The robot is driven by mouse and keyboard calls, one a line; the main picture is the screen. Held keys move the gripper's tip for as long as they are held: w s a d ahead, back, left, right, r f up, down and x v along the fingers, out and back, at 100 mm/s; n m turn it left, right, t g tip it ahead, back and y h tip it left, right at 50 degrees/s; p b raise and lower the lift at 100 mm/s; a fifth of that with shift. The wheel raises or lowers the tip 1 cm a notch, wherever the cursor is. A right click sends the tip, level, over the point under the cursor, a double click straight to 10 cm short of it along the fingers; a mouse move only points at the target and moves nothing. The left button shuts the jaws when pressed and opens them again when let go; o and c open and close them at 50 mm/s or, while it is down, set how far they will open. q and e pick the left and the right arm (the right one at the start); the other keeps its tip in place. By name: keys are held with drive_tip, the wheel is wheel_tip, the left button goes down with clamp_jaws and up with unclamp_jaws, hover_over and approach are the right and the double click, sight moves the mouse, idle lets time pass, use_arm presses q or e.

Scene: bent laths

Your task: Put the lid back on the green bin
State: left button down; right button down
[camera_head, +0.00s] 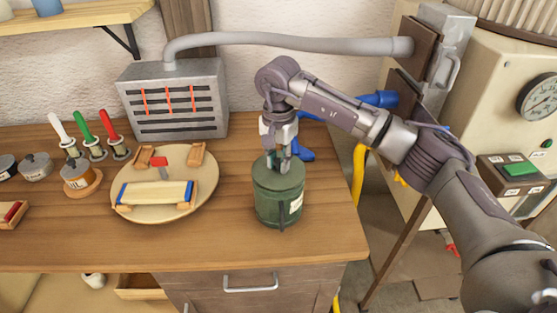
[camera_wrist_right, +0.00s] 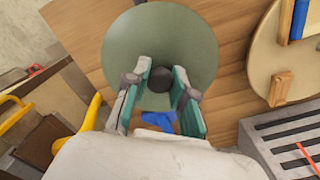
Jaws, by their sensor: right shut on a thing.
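The green bin (camera_head: 278,206) stands upright near the right end of the wooden worktop, with a pale label on its side. Its round green lid (camera_head: 262,173) is at the top of the bin, roughly level and lined up with it; I cannot tell whether it is fully seated. My right gripper (camera_head: 283,160) points down from above, shut on the lid's dark knob (camera_wrist_right: 160,80). The wrist view shows the lid's disc (camera_wrist_right: 150,35) with a finger on each side of the knob. The bin's body is hidden there. My left gripper is not in view.
A round board (camera_head: 205,188) with a bending jig lies left of the bin. Behind stands a grey slotted steam box (camera_head: 174,125) with a hose (camera_head: 290,40). Blue items (camera_head: 303,154) lie just behind the bin. The worktop's front edge (camera_head: 180,267) is near.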

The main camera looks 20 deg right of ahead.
idle(0.6)
idle(0.3)
drive_tip(key=shift+c, duration=2)
unclamp_jaws()
drive_tip(key=shift+r, duration=0.15)
drive_tip(key=shift+r+p, duration=1.6)
drive_tip(key=shift+r, duration=1.75)
clamp_jaws()
